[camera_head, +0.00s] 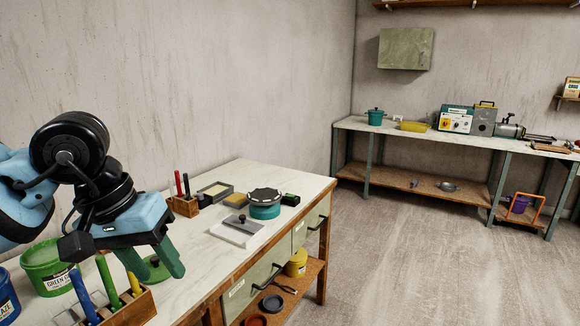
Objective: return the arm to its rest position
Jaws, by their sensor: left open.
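My left arm comes in from the left. Its gripper (152,265), with green fingers, points down over the near left part of the workbench (210,262). The fingers are apart and I see nothing held between them. A green round lid or disc with a dark knob (157,268) shows between and behind the fingers; I cannot tell whether they touch it. My right gripper is not in view.
Near the gripper stand a green tub (48,268), a blue tub (7,300) and a wooden tool holder (132,308). Farther along are a teal container (265,210) and a white block (238,232). Open floor (400,250) lies to the right.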

